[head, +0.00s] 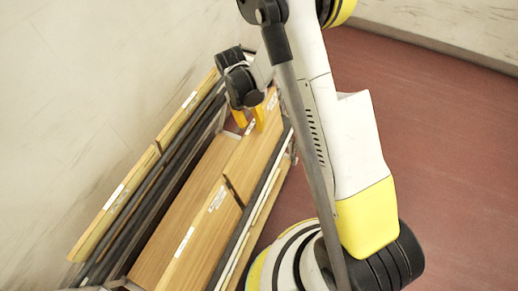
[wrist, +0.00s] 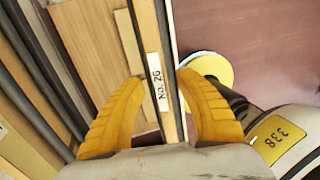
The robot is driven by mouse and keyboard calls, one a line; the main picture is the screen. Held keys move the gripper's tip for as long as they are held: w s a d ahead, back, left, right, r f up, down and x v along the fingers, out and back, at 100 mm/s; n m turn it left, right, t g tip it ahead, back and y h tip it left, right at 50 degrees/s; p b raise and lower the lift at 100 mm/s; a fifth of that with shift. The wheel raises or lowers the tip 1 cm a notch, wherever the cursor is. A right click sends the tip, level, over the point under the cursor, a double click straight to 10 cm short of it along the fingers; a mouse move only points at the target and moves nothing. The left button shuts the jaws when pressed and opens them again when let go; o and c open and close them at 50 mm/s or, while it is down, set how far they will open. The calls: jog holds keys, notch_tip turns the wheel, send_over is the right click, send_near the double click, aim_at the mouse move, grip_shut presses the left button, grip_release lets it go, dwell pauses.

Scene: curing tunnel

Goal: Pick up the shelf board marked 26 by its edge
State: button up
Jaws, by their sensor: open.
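The shelf board marked 26 (wrist: 150,35) stands on edge in the wrist view, a narrow wooden strip with a white label (wrist: 157,82) that seems to read No. 26. My gripper (wrist: 163,82) is open, with one yellow finger on each side of this edge and nothing clamped. Whether either fingertip touches the board I cannot tell. In the head view my gripper (head: 249,116) is over the far end of the rack's row of boards. The 26 label cannot be read there, and my wrist and arm hide part of that end.
Other wooden boards (head: 187,215) with white labels stand close together in a rack, with dark bars (head: 150,185) between them. A pale wall (head: 80,90) runs along the left. The reddish floor (head: 440,140) is open on the right, beyond my arm.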

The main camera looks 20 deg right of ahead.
notch_tip(320, 180, down, 2)
jog(key=shift+s+d+f, duration=0.1)
jog(key=shift+d, duration=0.05)
grip_shut()
jog(key=shift+r, duration=0.2)
jog(key=shift+r+p, duration=0.85)
jog(key=shift+r, duration=1.15)
jog(key=s+d+r+p, duration=0.3)
jog(key=s+d+r, duration=0.2)
jog(key=d, duration=0.5)
jog(key=shift+d+r+p, duration=0.25)
jog(key=shift+r+p, duration=0.05)
jog(key=shift+r, duration=0.6)
